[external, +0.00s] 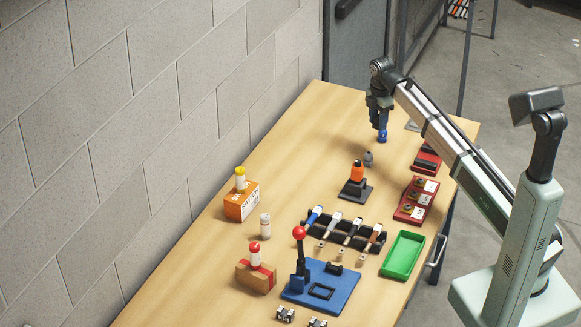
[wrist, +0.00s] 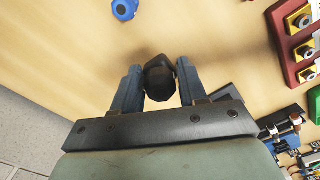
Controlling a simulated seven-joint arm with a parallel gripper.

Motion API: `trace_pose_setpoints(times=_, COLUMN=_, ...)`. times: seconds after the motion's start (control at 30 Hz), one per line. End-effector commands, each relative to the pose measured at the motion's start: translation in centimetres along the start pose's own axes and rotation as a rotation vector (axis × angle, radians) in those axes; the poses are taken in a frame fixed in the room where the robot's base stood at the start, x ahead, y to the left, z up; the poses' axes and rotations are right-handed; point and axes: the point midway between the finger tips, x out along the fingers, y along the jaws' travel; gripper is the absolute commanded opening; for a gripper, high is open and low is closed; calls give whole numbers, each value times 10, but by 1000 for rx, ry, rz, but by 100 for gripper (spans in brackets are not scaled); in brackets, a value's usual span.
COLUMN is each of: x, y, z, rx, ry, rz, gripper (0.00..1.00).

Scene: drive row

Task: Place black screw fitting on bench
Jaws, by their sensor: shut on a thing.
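The black screw fitting (wrist: 160,78) is a dark, faceted piece. In the wrist view it sits between the two blue fingers of my gripper (wrist: 158,86), which are shut on it. In the external view my gripper (external: 379,113) points down over the far part of the wooden bench (external: 320,115). The fitting cannot be made out clearly there. The wrist view shows bare bench (wrist: 60,60) around the fitting; whether the fitting touches it, I cannot tell.
A blue round piece (wrist: 125,8) lies near my gripper; a blue piece (external: 382,136) shows just below the fingers externally. A grey fitting (external: 368,158) stands nearer. Red trays (external: 416,200) are at right, and an orange-topped tool (external: 357,172) stands mid-bench. The far left bench is clear.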

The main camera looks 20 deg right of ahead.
Motion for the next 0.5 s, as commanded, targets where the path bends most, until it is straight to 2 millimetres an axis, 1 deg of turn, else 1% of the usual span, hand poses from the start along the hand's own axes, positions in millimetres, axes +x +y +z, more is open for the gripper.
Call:
trace_pose_setpoints(times=0.1, x=0, y=0, z=0, rx=-65, ry=0, rz=-1, gripper=12)
trace_pose_setpoints(times=0.27, x=6, y=0, z=0, rx=-99, ry=0, rz=-2, gripper=12)
trace_pose_setpoints(times=0.37, x=18, y=-1, z=0, rx=-102, ry=0, rz=-3, gripper=12)
trace_pose_setpoints(times=0.5, x=40, y=-1, z=0, rx=-101, ry=0, rz=-3, gripper=12)
